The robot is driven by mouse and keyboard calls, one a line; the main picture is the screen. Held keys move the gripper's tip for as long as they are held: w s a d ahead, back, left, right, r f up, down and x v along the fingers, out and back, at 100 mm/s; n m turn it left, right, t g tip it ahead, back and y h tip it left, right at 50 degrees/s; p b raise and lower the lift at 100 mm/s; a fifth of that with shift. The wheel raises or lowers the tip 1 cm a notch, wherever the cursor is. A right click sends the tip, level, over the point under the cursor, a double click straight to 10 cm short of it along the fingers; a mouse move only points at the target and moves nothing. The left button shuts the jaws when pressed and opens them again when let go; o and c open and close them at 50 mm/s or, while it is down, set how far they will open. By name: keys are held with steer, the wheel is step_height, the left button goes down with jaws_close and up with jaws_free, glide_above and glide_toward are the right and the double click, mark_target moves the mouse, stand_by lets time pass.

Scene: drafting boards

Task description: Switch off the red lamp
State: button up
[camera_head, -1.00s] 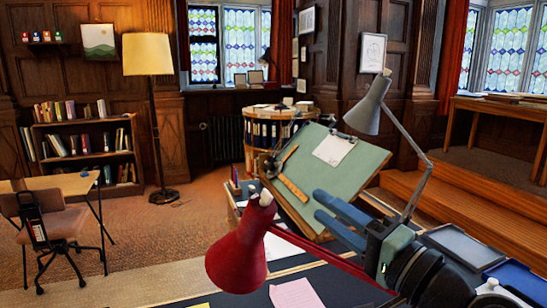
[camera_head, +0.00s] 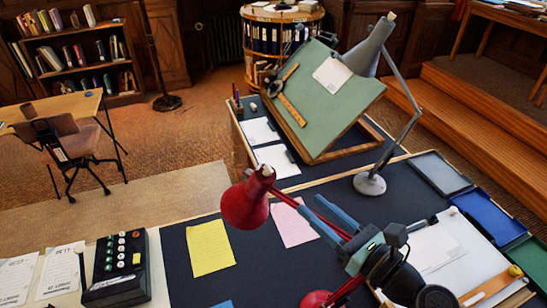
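The red lamp's shade (camera_head: 243,205) hangs over the dark desk, left of the middle, with a small pale knob on its top. Its red arm runs down to the right behind my gripper, and part of its red base (camera_head: 317,299) shows at the bottom edge. The inside of the shade is hidden, so I cannot tell whether the lamp is lit. My gripper (camera_head: 309,204) has two blue fingers pointing up and left, open with a gap between them and nothing held. In the picture it is right of the shade and overlaps the lamp's arm; the depth between them is unclear.
A grey lamp (camera_head: 370,182) stands beside the tilted green drafting board (camera_head: 340,95). A black button box (camera_head: 118,268) is at the lower left. Yellow (camera_head: 210,247) and pink (camera_head: 293,224) papers lie on the desk. Grey, blue (camera_head: 487,217) and green trays line the right edge.

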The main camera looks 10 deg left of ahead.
mark_target(272, 172)
steer(key=p+x, duration=0.3)
steer(key=x, duration=1)
steer(key=shift+c, duration=0.3)
jaws_close()
